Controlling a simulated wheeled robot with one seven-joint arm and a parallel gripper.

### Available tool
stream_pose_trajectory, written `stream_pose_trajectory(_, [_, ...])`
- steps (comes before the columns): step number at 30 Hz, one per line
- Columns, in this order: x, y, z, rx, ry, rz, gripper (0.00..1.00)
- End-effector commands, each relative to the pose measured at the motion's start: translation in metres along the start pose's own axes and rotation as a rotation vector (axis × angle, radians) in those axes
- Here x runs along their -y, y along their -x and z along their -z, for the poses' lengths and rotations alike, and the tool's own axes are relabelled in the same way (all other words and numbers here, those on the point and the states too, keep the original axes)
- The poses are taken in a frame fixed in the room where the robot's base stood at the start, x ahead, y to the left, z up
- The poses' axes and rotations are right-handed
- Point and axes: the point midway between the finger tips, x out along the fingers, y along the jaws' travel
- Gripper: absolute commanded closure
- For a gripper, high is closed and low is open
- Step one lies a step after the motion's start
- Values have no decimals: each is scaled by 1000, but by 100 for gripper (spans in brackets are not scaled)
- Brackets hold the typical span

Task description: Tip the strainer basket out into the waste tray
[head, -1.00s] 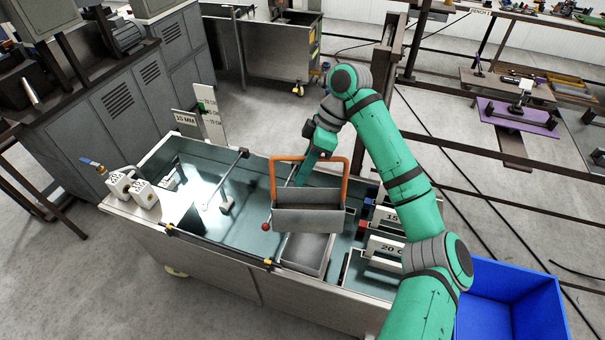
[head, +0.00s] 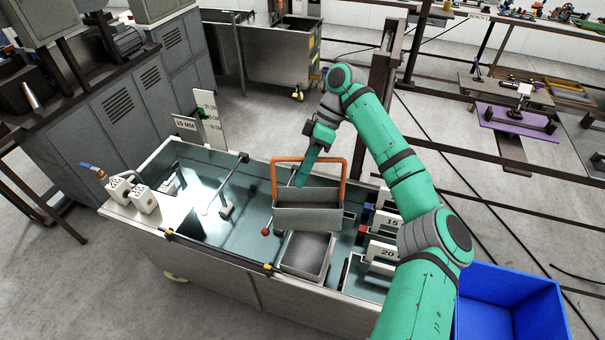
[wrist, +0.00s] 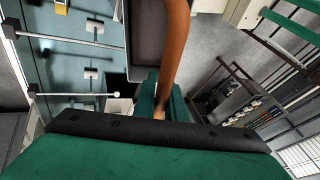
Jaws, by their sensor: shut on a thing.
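The strainer basket is a grey box (head: 308,216) with an orange hoop handle (head: 309,159). It hangs roughly level above the tank, over an open grey box (head: 306,268) set inside it. My gripper (head: 300,180) is behind the basket and shut on the handle; its fingertips are partly hidden in the head view. In the wrist view, the handle (wrist: 174,45) passes down between my fingers (wrist: 160,98), and the basket's grey wall (wrist: 143,45) shows beside it. The basket's contents cannot be made out. A blue open bin (head: 510,300) stands on the right; no label identifies the waste tray.
The tank (head: 215,262) has a raised rim, with rods and a red ball (head: 265,231) beside the basket. White numbered plates (head: 385,250) stand to its right. My arm spans the space between tank and bin. A dark post (head: 388,65) rises behind the arm.

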Motion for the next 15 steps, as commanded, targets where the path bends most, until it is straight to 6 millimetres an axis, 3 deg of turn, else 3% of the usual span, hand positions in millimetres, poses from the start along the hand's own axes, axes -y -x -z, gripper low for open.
stream_pose_trajectory(15, [-18,2,1,4,-64,154,100])
